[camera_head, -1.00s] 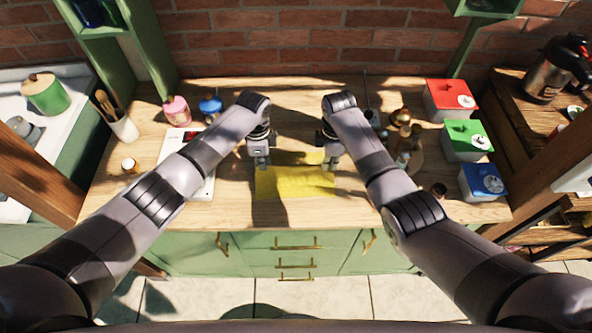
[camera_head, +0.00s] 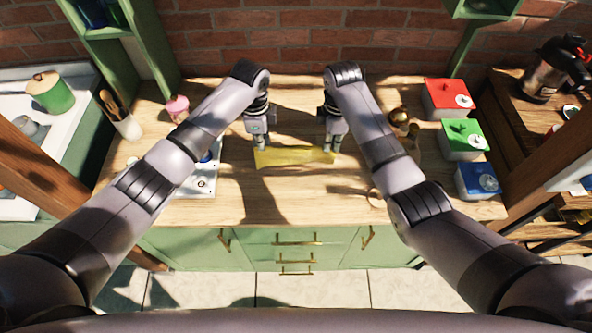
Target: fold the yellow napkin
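The yellow napkin (camera_head: 296,157) shows as a narrow, creased strip on the middle of the wooden table, between my two grippers. My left gripper (camera_head: 261,147) points down at its left end and appears shut on it. My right gripper (camera_head: 330,148) points down at its right end and also appears shut on it. The fingertips partly cover the napkin's ends. I cannot tell how much of the napkin is lifted off the wood or how its layers lie.
Red (camera_head: 446,98), green (camera_head: 461,140) and blue (camera_head: 477,181) boxes line the table's right side. A metal-topped tray (camera_head: 202,183) and a pink jar (camera_head: 177,108) are at left, partly behind my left arm. The wood in front of the napkin is clear.

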